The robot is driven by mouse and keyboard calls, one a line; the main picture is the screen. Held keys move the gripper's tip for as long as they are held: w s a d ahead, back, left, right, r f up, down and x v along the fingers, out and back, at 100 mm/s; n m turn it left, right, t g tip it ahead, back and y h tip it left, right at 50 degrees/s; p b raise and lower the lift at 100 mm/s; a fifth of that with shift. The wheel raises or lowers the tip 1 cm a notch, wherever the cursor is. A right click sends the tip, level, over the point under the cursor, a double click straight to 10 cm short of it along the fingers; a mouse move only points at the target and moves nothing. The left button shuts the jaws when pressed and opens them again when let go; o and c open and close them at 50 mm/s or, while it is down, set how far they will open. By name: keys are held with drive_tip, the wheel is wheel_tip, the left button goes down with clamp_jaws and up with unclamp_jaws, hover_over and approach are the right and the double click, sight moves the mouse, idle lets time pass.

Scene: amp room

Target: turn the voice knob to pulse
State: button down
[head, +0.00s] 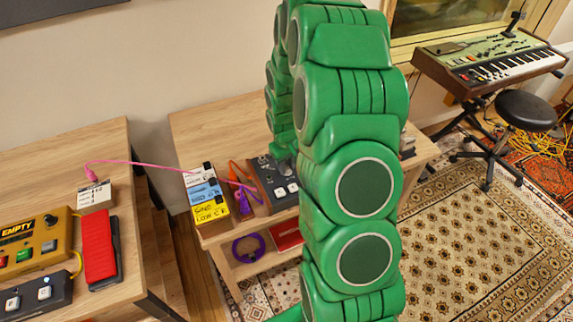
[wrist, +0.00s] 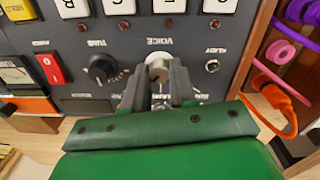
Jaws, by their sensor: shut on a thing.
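The voice knob (wrist: 158,68) is a round silver knob on a dark grey panel (wrist: 93,25), under the VOICE label in the wrist view. My gripper (wrist: 157,84) has its two dark fingers on either side of the knob, closed on it. The small labels around the knob are mostly hidden by the fingers, so I cannot read which setting it points to. In the head view the dark grey device (head: 263,175) sits on the wooden table, and my green arm reaches down to it, hiding much of it.
A black tune knob (wrist: 101,68) and a red power switch (wrist: 49,68) are left of the voice knob. A small ready light (wrist: 212,66) is to its right. Orange and purple cables (wrist: 275,100) lie beside the panel. Small pedals (head: 204,194) stand left of the device.

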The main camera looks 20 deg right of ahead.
idle(0.3)
drive_tip(key=c, duration=0.9)
unclamp_jaws()
drive_tip(key=shift+r, duration=0.1)
drive_tip(key=shift+a+r, duration=0.1)
drive_tip(key=shift+r, duration=3.7)
